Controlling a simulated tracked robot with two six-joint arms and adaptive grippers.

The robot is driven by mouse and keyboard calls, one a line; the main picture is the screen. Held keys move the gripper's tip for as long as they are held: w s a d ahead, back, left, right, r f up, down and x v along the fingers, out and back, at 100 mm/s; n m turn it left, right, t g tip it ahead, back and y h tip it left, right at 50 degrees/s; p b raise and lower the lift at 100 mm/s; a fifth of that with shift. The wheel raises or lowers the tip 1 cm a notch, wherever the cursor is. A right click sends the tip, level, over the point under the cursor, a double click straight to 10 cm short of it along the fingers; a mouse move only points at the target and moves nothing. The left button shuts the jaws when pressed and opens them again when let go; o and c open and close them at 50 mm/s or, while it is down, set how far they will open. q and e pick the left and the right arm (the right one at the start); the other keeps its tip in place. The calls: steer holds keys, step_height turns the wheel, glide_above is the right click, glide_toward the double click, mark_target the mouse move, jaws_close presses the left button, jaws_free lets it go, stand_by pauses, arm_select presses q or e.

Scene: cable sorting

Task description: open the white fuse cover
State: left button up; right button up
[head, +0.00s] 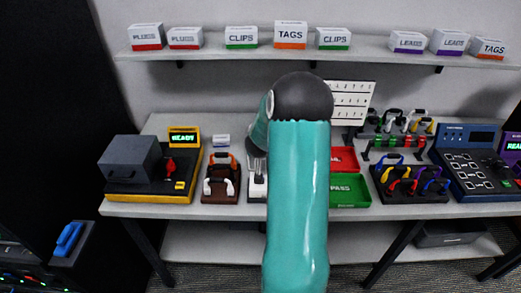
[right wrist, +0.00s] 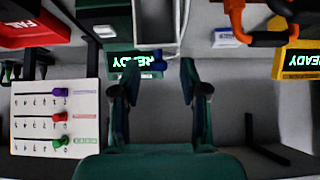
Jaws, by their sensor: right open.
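A small white unit that looks like the white fuse cover (head: 258,188) stands at the table's front, left of my teal right arm, which hides part of that area. In the right wrist view a pale grey-white box-like piece (right wrist: 156,22) is at the top middle, beyond the fingers, cut off by the picture edge. I cannot tell whether the cover is open or shut. My right gripper (right wrist: 160,82) is open and empty, its fingers apart, with a small blue piece beyond the gap. In the head view it is mostly behind the arm, above the white unit. My left gripper is out of view.
A yellow-edged station with a grey box (head: 130,158) and a cable rack (head: 221,188) stand to the left. A green PASS tray (head: 348,190), a red tray (head: 343,159) and a dark cable rack (head: 412,184) stand to the right. A shelf (head: 370,49) with labelled boxes is above.

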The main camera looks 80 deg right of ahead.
steer(key=v, duration=1.2)
steer(key=shift+f, duration=0.1)
steer(key=shift+c, duration=0.2)
